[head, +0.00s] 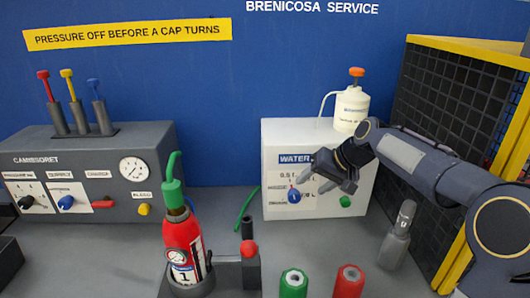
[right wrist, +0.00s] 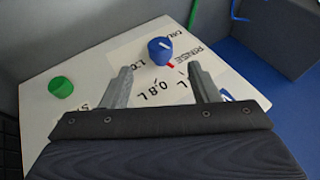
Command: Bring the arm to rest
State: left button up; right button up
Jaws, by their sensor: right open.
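My right gripper (head: 310,183) is open and empty in front of the white water box (head: 280,208). My right arm (head: 425,172) comes in from the right, past the yellow-edged mesh panel. In the right wrist view the two fingers of the right gripper (right wrist: 160,72) stand apart over the box's labelled face. A blue knob (right wrist: 160,50) shows beyond the fingertips, and a green knob (right wrist: 61,87) is to their left. In the head view the blue knob (head: 294,196) is just below the fingertips; I cannot tell the exact gap. My left gripper is out of view.
A red extinguisher (head: 180,237) with a green top stands in a dark holder at front centre. A grey control panel (head: 90,165) is at the left. A white bottle (head: 352,108) stands on the water box.

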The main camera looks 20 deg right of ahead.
jog(key=s+a+r+n+p, duration=0.1)
jog(key=s+a, duration=0.1)
jog(key=s, duration=0.5)
jog(key=s+a+r, duration=0.1)
jog(key=s+a, duration=0.2)
jog(key=s, duration=0.4)
jog(key=s+a+f+p, duration=0.1)
jog(key=s+a+f, duration=0.2)
jog(key=s, duration=0.5)
jog(key=s+a+f+n, duration=0.1)
jog(key=s+a+f, duration=0.1)
jog(key=s+f, duration=0.3)
jog(key=s, duration=0.3)
jog(key=shift+s+a+n+h+p, duration=0.25)
jog(key=shift+a+n+h+p, duration=0.05)
jog(key=shift+a+p, duration=0.1)
